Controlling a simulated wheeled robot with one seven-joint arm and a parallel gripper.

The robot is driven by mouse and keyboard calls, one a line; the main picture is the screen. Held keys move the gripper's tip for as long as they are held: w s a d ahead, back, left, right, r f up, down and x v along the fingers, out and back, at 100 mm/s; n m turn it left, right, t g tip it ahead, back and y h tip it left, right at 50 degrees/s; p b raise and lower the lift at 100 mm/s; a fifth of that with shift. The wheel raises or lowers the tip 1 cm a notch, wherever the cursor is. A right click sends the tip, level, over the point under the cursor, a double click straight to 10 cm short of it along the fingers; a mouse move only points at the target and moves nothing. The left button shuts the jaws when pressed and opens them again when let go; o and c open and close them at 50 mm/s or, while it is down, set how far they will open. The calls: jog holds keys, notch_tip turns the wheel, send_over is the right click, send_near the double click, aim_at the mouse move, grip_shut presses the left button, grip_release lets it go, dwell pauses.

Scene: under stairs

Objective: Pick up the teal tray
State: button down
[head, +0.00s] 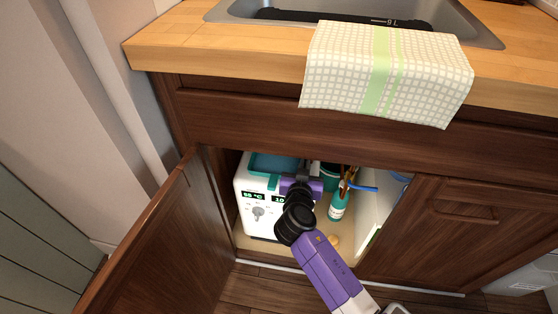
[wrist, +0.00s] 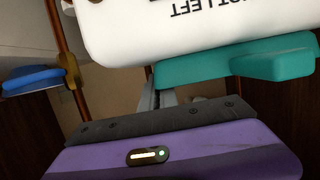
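The teal tray (head: 268,164) sits on top of a white appliance (head: 258,213) inside the open cabinet under the sink. A teal part hangs over the appliance's front edge. My purple gripper (head: 301,184) is in the cabinet opening, at the appliance's upper right front, close beside the tray. In the wrist view, the tray's teal edge (wrist: 215,66) and a thicker teal block stand just beyond my gripper (wrist: 167,98). The appliance shows there with upside-down lettering. The fingers are mostly hidden, so I cannot tell their opening or whether they touch the tray.
A teal bottle (head: 338,206) and brown and blue items stand right of my gripper. The open cabinet door (head: 165,240) is on the left. The wooden counter (head: 215,60) overhangs above, with a checked towel (head: 385,72) draped over its edge.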

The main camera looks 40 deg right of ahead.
jog(key=shift+r, duration=0.15)
dwell(0.3)
jog(key=shift+r+p, duration=0.85)
jog(key=shift+r, duration=0.75)
jog(key=shift+a+r, duration=0.1)
jog(key=s+a+p, duration=0.2)
jog(key=s+a, duration=0.9)
jog(key=a, duration=0.3)
dwell(1.5)
